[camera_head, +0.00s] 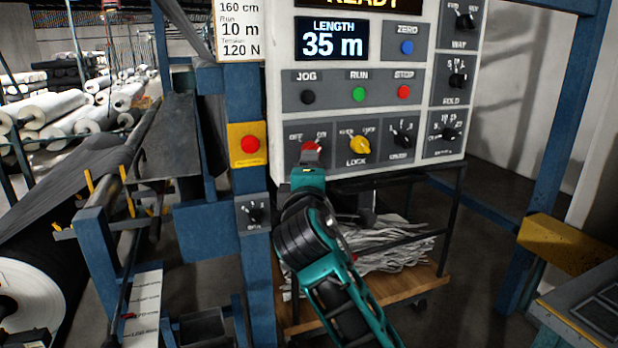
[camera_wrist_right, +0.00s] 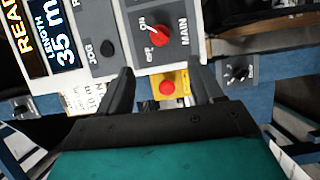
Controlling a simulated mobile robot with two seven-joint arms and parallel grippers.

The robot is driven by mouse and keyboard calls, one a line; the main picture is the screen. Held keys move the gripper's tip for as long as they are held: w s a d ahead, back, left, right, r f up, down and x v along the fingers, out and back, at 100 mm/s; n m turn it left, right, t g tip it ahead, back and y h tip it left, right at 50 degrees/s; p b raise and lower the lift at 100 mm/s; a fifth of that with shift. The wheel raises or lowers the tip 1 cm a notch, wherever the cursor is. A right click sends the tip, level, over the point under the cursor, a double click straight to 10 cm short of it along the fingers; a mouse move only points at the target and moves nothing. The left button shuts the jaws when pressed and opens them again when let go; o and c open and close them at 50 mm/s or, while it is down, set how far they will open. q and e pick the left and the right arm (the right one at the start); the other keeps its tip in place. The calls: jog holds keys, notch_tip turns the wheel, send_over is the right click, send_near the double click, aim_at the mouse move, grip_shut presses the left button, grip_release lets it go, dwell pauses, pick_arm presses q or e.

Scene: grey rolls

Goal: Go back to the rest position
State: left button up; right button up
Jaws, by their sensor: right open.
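My right gripper (camera_head: 309,168) is in front of the lower left of the grey control panel (camera_head: 375,128), just below the red main switch (camera_head: 311,147). In the right wrist view my right gripper (camera_wrist_right: 162,82) has its two dark fingers apart with nothing held between them. The red main switch (camera_wrist_right: 160,31) shows beyond the fingertips, clear of them, and its white mark appears to point toward ON. In the head view my gripper's fingertips are mostly hidden by its own teal body. My left gripper is in neither view.
A yellow lock knob (camera_head: 359,145) sits right of the main switch. A red button on a yellow plate (camera_head: 250,144) is on the blue post at left. A wooden-shelf cart (camera_head: 415,290) with grey scraps stands below the panel. A large roll (camera_head: 35,290) lies at left.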

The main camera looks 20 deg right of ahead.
jog(key=s+a+f+m+g+y, duration=0.1)
jog(key=s+f+m+g+y, duration=0.3)
jog(key=f, duration=0.9)
jog(key=s+f+y, duration=0.2)
jog(key=s+f, duration=0.4)
jog(key=f, duration=0.7)
jog(key=s+f+m+g+y, duration=0.1)
jog(key=s+f+m, duration=0.2)
jog(key=s+f, duration=0.3)
jog(key=s+f+m+g+y, duration=0.1)
jog(key=s+f+m, duration=0.3)
jog(key=s+f, duration=0.3)
jog(key=s, duration=0.5)
jog(key=shift+s+d+f, duration=0.15)
jog(key=shift+s+d, duration=0.1)
